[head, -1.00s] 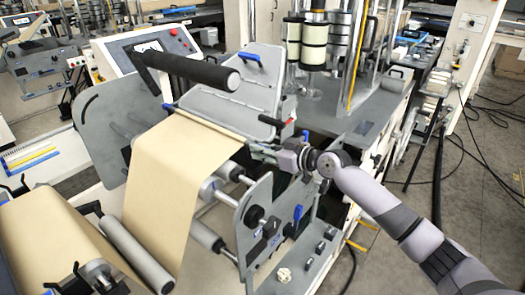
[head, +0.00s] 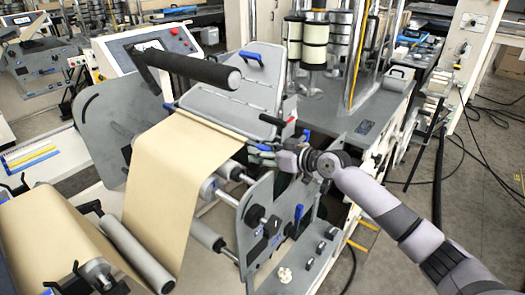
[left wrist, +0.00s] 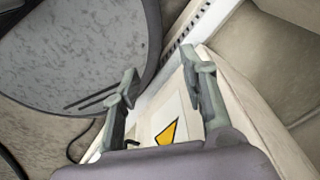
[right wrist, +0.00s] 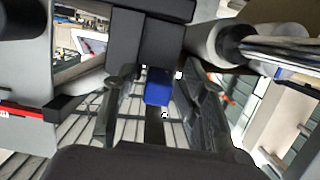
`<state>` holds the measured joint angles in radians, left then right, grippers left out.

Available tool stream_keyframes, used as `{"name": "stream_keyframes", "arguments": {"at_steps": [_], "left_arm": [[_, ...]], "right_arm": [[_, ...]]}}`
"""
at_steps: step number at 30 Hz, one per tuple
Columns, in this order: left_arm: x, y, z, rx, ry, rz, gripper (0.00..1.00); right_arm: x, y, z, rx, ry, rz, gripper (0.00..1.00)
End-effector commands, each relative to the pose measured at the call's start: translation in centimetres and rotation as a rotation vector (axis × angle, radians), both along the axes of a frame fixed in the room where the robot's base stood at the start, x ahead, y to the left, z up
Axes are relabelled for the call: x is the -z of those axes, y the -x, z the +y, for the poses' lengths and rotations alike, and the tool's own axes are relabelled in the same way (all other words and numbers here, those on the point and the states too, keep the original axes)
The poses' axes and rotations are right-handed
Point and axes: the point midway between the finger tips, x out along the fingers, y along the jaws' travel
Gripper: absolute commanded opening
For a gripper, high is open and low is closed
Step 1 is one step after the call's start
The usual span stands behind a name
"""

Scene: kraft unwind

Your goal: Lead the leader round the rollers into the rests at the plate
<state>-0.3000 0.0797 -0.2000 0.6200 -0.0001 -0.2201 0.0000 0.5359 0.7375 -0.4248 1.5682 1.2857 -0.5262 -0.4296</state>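The tan kraft leader (head: 170,180) runs from the big roll (head: 45,235) at the lower left, past a grey roller (head: 135,252), and up to the grey plate (head: 225,110). Its far edge lies along the plate's lower edge. My right gripper (head: 260,153) is at the right end of that edge. In the right wrist view its fingers (right wrist: 155,95) are spread, with a blue block (right wrist: 158,87) seen between them; I see no contact. My left gripper (left wrist: 160,90) shows only in the left wrist view, open and empty. The rests cannot be made out clearly.
A black padded bar (head: 190,68) crosses above the leader. Grey side plates (head: 105,120) and several rollers (head: 225,185) flank it. A blue lever (head: 298,214) stands near the right side plate. A cream machine part with a yellow warning label (left wrist: 170,132) lies beyond my left fingers.

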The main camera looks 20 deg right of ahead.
Motion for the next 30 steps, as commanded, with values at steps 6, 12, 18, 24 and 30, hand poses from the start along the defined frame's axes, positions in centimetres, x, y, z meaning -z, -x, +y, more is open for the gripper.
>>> {"name": "stream_keyframes", "arguments": {"at_steps": [6,12,18,24,30], "left_arm": [[0.0,0.1,0.1,-0.001,-0.001,0.001,0.39],[0.0,0.0,0.1,0.000,-0.001,0.000,0.39],[0.0,0.0,0.0,0.000,0.000,0.000,0.39],[0.0,0.0,0.0,0.000,0.000,0.000,0.39],[0.0,0.0,0.0,0.000,0.000,0.000,0.39]], "right_arm": [[-0.2,0.5,-0.4,0.003,0.001,-0.002,0.39],[-0.9,3.3,-2.1,0.002,0.005,0.001,0.39],[-1.9,7.1,-4.3,0.001,0.005,0.003,0.39],[-2.6,9.3,-5.5,0.001,0.003,0.002,0.39],[-3.0,10.0,-5.9,-0.001,0.000,0.000,0.39]]}}
